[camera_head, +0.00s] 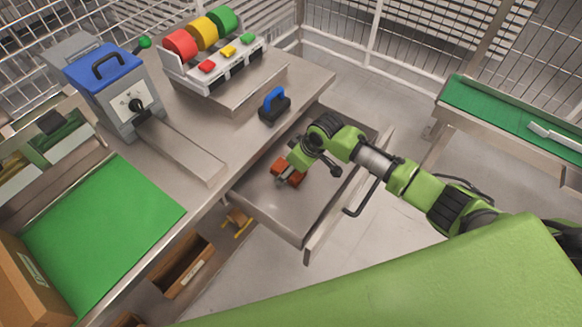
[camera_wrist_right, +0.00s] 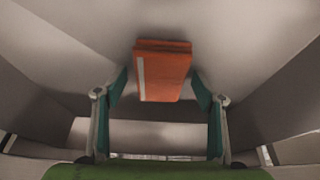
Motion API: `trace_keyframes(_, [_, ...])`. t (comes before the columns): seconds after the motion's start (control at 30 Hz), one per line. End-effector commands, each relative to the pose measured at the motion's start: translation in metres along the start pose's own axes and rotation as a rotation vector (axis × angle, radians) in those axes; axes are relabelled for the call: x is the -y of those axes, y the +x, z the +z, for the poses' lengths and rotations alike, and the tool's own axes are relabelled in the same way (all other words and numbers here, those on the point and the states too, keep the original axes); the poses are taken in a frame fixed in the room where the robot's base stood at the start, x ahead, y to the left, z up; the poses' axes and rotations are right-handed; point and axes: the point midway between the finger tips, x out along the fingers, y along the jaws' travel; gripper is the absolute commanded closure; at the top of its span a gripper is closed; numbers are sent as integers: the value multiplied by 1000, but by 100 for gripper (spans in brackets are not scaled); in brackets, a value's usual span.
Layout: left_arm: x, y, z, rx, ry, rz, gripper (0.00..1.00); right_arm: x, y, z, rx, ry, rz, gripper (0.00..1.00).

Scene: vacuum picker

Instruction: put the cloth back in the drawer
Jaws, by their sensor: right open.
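The folded orange cloth (camera_wrist_right: 164,72) with a pale stripe lies on the floor of the open drawer. In the head view the cloth (camera_head: 289,167) shows beside and partly behind my right gripper (camera_head: 286,180), which is down inside the drawer. In the right wrist view my right gripper (camera_wrist_right: 164,92) is open, with one finger on each side of the cloth and a gap visible at each side. The drawer (camera_head: 288,218) is pulled out from under the steel workbench. My left gripper is not in view.
The workbench carries a blue-handled block (camera_head: 275,104), a blue-lidded grey machine (camera_head: 108,88), coloured spools (camera_head: 204,36) and a green mat (camera_head: 103,222). The drawer's front handle (camera_head: 362,196) sticks out into the aisle. A green-topped table (camera_head: 490,107) stands at the right.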

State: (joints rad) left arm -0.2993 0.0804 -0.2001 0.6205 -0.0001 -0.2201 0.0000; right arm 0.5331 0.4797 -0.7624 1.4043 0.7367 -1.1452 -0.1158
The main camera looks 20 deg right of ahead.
Motion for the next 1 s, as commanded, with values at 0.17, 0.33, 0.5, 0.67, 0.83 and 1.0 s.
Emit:
trace_keyframes(0.17, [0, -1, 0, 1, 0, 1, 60, -1, -8, -2, -1, -1, 1, 37])
trace_keyframes(0.33, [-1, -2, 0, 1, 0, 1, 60, -1, -33, -1, -2, -2, 2, 37])
trace_keyframes(0.5, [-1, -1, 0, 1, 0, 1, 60, -1, -68, -1, -2, -3, 2, 37])
trace_keyframes(0.67, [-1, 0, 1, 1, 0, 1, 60, -1, -99, -1, -1, -2, 2, 37])
trace_keyframes(0.83, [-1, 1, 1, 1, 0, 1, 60, -1, -118, -2, -2, 0, 1, 37])
trace_keyframes(1.0, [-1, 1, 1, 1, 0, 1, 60, 0, -123, -1, 0, 0, 0, 37])
